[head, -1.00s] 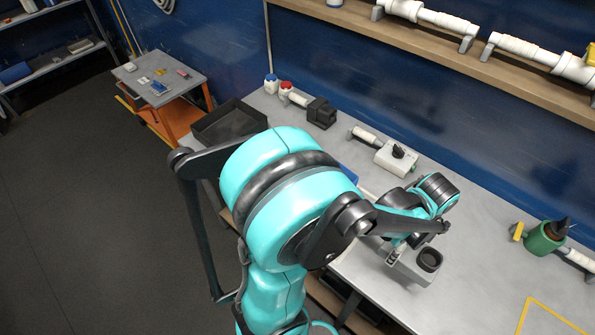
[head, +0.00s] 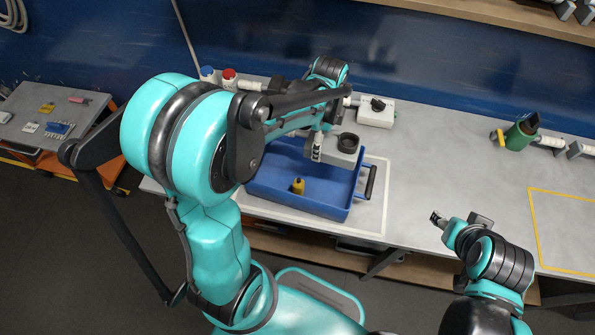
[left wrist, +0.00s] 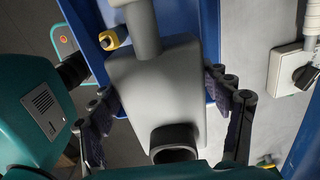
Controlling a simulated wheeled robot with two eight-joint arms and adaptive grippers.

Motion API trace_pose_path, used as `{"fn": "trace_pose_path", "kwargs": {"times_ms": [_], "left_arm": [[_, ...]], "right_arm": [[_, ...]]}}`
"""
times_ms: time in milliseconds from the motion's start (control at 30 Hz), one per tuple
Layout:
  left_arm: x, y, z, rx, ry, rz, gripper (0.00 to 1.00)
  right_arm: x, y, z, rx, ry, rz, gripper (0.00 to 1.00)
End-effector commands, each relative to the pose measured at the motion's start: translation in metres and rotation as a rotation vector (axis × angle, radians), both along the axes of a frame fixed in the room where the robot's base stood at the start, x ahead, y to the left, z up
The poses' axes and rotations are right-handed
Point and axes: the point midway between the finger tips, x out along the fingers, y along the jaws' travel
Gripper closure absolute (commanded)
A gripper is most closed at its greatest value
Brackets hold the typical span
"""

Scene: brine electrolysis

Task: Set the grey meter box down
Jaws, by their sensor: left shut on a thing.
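The grey meter box (head: 345,156), with a dark round socket on top, is held by my left gripper (head: 326,148) above the back right part of the blue tray. In the left wrist view the grey box (left wrist: 160,85) sits between the two fingers (left wrist: 168,112), one against each side. A grey round post rises from it, and its dark socket faces the camera. The box's underside is hidden. My right gripper (head: 458,220) is near the table's front edge, away from the box; its finger gap is unclear.
The blue tray (head: 330,208), with a dark handle (head: 370,182), holds a small yellow-topped thing (head: 298,187). A white box with a black knob (head: 377,110) stands behind. A green holder (head: 521,134) is at the right. The yellow-outlined area (head: 531,225) is empty.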

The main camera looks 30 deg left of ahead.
Motion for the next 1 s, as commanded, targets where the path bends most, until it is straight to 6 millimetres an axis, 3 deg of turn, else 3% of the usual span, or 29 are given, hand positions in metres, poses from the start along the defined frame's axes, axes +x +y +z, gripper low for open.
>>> {"fn": "trace_pose_path", "kwargs": {"times_ms": [200,400,667,900,1000], "left_arm": [[0.0,0.0,-0.062,0.0,0.0,0.0,0.66],[0.0,0.0,-0.109,0.0,0.0,0.0,0.66],[0.0,0.0,-0.129,0.0,0.0,0.0,0.66],[0.0,0.0,-0.165,0.0,0.0,0.0,0.66],[0.0,0.0,-0.171,0.0,0.0,0.0,0.66]], "right_arm": [[0.0,0.0,-0.021,0.0,0.0,0.0,0.52],[0.0,0.0,-0.035,0.0,0.0,0.0,0.52],[0.0,0.0,-0.04,0.0,0.0,0.0,0.52],[0.0,0.0,-0.052,0.0,0.0,0.0,0.52],[0.0,0.0,-0.054,0.0,0.0,0.0,0.52]]}}
